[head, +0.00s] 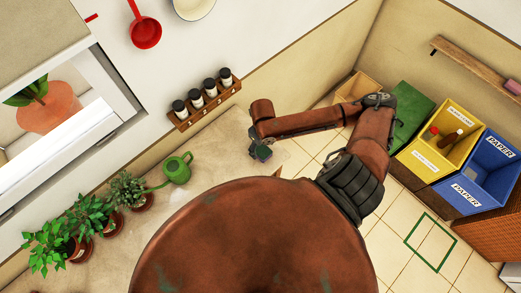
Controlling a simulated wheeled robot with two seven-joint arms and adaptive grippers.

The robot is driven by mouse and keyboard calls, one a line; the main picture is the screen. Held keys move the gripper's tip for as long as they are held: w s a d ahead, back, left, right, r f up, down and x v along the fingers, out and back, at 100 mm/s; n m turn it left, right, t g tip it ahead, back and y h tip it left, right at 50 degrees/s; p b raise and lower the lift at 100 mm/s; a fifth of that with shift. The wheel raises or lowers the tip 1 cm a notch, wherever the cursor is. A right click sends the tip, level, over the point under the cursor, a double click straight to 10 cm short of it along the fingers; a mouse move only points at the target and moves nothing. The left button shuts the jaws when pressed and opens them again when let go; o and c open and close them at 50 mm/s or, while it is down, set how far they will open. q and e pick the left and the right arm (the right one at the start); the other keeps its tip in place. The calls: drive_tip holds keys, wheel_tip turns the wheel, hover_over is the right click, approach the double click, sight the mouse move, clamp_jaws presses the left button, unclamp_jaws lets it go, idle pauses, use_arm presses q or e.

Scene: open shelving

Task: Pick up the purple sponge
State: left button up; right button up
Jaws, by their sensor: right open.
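My right arm reaches up and bends left over the counter. My right gripper (259,150) hangs at its end, small and dark, pointing down at the counter top; its jaws are open. A small dark purple patch (264,154) shows right at the fingertips. It looks like the purple sponge, mostly hidden by the gripper, and I cannot tell if the fingers touch it. My left gripper is not in view.
A spice rack (205,103) with several jars stands behind the gripper. A green watering can (177,168) and potted plants (74,240) are to the left. Yellow (425,160) and blue (470,190) bins stand at right. A wall shelf (465,62) holds a pinkish item (513,87).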

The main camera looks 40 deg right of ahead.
drive_tip(key=shift+f, duration=1.2)
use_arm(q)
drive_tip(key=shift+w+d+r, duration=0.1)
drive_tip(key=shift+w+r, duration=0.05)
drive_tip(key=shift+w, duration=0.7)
use_arm(e)
drive_tip(key=shift+c, duration=0.5)
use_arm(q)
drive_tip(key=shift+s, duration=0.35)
use_arm(e)
drive_tip(key=c, duration=0.8)
drive_tip(key=shift+r, duration=0.1)
